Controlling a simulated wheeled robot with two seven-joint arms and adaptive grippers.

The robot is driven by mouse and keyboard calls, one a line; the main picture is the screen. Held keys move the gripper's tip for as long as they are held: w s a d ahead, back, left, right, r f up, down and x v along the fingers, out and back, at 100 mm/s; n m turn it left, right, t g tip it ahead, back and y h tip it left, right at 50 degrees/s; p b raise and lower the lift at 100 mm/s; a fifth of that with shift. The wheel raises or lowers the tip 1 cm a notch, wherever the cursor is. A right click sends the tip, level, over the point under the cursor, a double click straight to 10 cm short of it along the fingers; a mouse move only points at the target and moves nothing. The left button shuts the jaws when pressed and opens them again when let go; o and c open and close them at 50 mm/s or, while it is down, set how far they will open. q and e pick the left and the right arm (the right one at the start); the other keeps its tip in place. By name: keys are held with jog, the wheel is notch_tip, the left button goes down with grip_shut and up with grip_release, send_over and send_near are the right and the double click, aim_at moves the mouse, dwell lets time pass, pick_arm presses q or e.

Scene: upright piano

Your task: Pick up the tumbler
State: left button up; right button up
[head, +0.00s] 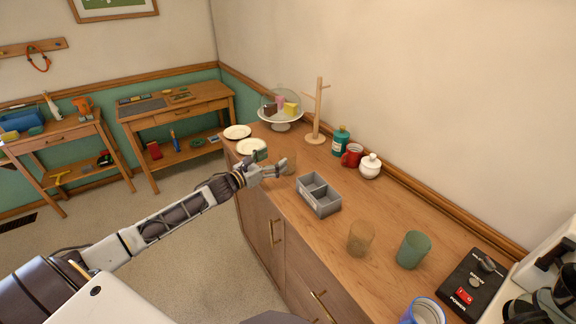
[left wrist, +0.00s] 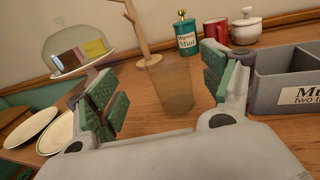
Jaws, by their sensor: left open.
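A translucent amber tumbler (left wrist: 172,88) stands upright on the wooden counter in the left wrist view, in the gap between my open fingers and a little ahead of them. In the head view this tumbler (head: 291,163) is partly hidden by my left gripper (head: 269,167), which reaches in from the left over the counter's edge. In the left wrist view my left gripper (left wrist: 160,95) has its green pads apart and nothing held. A second amber tumbler (head: 360,238) and a green tumbler (head: 413,250) stand nearer on the counter. My right gripper is not in view.
A grey divided box (head: 319,196) stands right of the gripper on the counter (head: 300,228). Two plates (head: 252,146) lie to its left. A domed cake stand (head: 281,112), wooden rack (head: 317,115), teal tin (head: 340,141), red mug (head: 352,155) and white pot (head: 370,166) stand behind.

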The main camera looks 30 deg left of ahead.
aim_at(282, 156)
pick_arm(q)
jog(key=shift+x, duration=0.85)
jog(key=shift+d, duration=0.1)
jog(key=shift+w, duration=0.1)
jog(key=shift+d+p+x, duration=0.15)
jog(key=shift+x, duration=0.5)
jog(key=shift+d+p+x, duration=0.15)
jog(key=shift+x, duration=1.65)
jog(key=shift+d+f, duration=0.1)
jog(key=c, duration=1.6)
jog(key=shift+r, duration=5.05)
